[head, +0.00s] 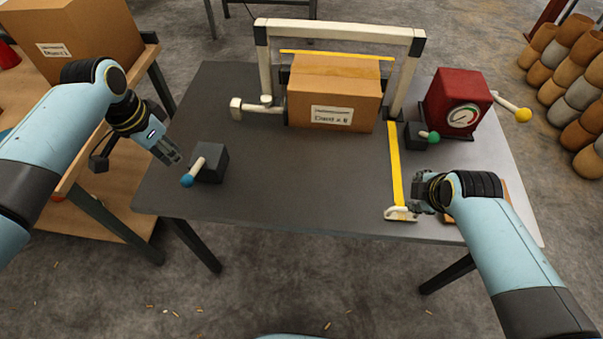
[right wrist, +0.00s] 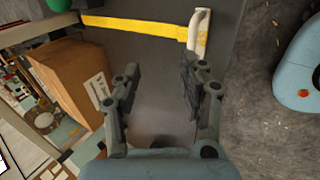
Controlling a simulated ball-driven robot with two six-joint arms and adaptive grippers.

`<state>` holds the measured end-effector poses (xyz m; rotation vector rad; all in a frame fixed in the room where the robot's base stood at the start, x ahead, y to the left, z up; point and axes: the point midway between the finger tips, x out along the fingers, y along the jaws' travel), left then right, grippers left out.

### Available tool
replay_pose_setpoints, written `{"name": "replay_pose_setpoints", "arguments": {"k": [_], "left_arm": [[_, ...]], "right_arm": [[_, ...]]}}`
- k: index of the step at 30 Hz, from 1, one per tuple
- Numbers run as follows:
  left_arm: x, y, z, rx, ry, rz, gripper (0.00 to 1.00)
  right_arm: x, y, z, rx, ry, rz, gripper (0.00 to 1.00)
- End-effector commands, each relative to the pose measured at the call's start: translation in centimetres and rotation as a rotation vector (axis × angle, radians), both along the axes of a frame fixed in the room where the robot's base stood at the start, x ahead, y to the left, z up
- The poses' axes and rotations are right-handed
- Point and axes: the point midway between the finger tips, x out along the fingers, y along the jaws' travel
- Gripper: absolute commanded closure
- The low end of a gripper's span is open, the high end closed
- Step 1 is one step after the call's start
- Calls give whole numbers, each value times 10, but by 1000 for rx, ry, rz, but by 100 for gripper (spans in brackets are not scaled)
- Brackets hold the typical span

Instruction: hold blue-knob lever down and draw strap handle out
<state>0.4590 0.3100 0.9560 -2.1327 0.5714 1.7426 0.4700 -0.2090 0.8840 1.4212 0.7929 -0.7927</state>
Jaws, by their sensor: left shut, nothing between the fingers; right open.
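The blue-knob lever (head: 188,180) slants out of a small dark block at the table's left front, in the head view. My left gripper (head: 172,156) is shut and empty, a little left of that block and above the lever. The cream strap handle (head: 401,214) lies at the end of the yellow strap (head: 395,165) by the table's front edge. In the right wrist view the strap handle (right wrist: 199,32) lies beyond the open fingers. My right gripper (head: 420,200) is open, just right of the strap handle, with nothing between its fingers in the wrist view.
A labelled carton (head: 333,95) stands under a cream frame (head: 340,28) at the table's back. A red gauge box (head: 457,100) with a yellow-knob lever (head: 522,114) and a green-knob lever (head: 432,136) stand at the right. The table's middle (head: 290,175) is clear.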

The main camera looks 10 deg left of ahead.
Motion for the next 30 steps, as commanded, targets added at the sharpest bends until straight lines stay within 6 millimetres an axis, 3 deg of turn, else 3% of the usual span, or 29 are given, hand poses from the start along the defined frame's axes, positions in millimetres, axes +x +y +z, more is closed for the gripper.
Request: {"name": "replay_pose_setpoints", "arguments": {"k": [1, 12, 26, 30], "left_arm": [[0, 0, 11, 0, 0, 0, 100], [0, 0, 11, 0, 0, 0, 100], [0, 0, 11, 0, 0, 0, 100], [0, 0, 11, 0, 0, 0, 100]], "right_arm": [[-3, 0, 9, 0, 2, 0, 58], [-24, 0, 36, 1, 0, 1, 58], [-27, 0, 44, 0, 1, 0, 58], [-34, 0, 54, 1, 0, 0, 58]]}}
